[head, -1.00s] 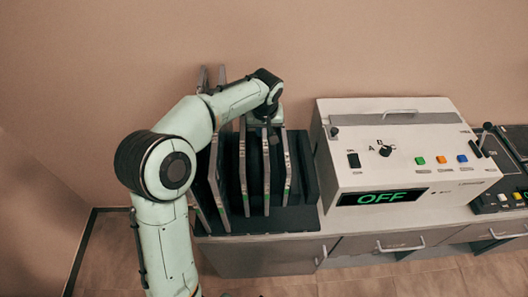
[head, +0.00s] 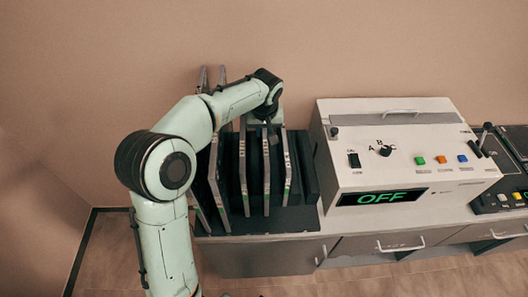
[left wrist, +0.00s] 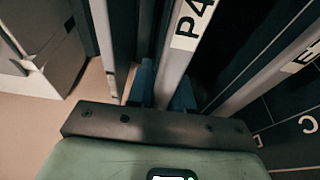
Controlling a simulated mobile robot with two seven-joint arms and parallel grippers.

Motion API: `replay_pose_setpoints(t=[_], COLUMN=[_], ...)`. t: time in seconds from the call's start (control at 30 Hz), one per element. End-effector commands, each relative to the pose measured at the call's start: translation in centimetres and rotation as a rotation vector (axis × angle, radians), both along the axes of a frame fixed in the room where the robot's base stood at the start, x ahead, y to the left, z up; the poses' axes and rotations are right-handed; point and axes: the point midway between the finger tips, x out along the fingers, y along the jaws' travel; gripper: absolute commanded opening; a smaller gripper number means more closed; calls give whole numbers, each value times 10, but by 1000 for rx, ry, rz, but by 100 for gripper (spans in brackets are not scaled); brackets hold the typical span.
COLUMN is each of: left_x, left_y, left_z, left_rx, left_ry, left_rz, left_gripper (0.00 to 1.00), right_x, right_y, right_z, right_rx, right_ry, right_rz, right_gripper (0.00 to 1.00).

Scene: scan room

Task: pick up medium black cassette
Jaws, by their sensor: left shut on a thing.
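Several black cassettes with pale metal edges stand upright, side by side, in a dark rack (head: 262,222) on the counter in the head view. In the left wrist view, my left gripper (left wrist: 165,88) has its blue fingers on both sides of a cassette edge labelled "P4" (left wrist: 187,38) and is shut on it. I cannot tell from the frames whether this cassette is the medium one. Another cassette edge (left wrist: 255,85) with a partly visible label is to the right. In the head view my wrist is above the back of the rack, hiding the fingertips. My right gripper is not seen.
A white control box (head: 408,150) with a green "OFF" display stands close to the right of the rack. A dark button panel (head: 500,165) is at the far right. The wall is close behind the rack.

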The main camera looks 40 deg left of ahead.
Motion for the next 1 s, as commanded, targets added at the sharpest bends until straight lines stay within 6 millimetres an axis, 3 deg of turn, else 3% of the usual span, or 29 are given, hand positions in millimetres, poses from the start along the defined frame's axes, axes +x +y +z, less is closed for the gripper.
replay_pose_setpoints(t=[0.63, 0.77, 1.0], left_x=[2, 2, 2], left_y=[0, 0, 0], left_z=[10, 23, 64], left_rx=[1, 1, 0], left_ry=[-9, -9, -11], left_rz=[0, 0, -1], left_gripper=[0, 0, 0], right_x=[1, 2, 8], right_y=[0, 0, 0], right_z=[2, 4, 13], right_rx=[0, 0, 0], right_ry=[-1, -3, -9], right_rz=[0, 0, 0], right_gripper=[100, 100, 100])
